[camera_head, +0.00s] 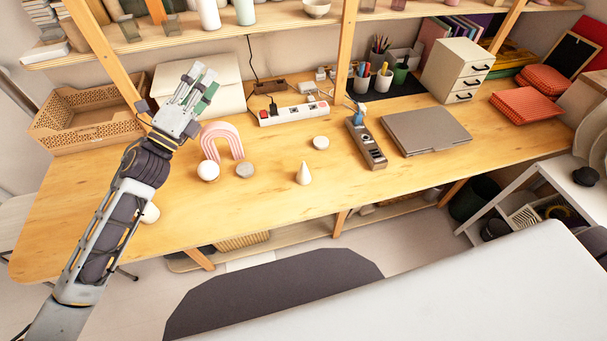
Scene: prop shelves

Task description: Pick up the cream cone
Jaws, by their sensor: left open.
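A small cream cone (304,174) stands upright on the wooden desk (262,202), near its front edge and about the middle of the view. My left gripper (201,82) is open above the back left of the desk, up and to the left of the cone and well apart from it. Nothing shows between its fingers. My right gripper is not in view.
Near the cone are a grey stone (245,169), a white ball (208,171), a pink arch (222,141) and a white disc (321,142).

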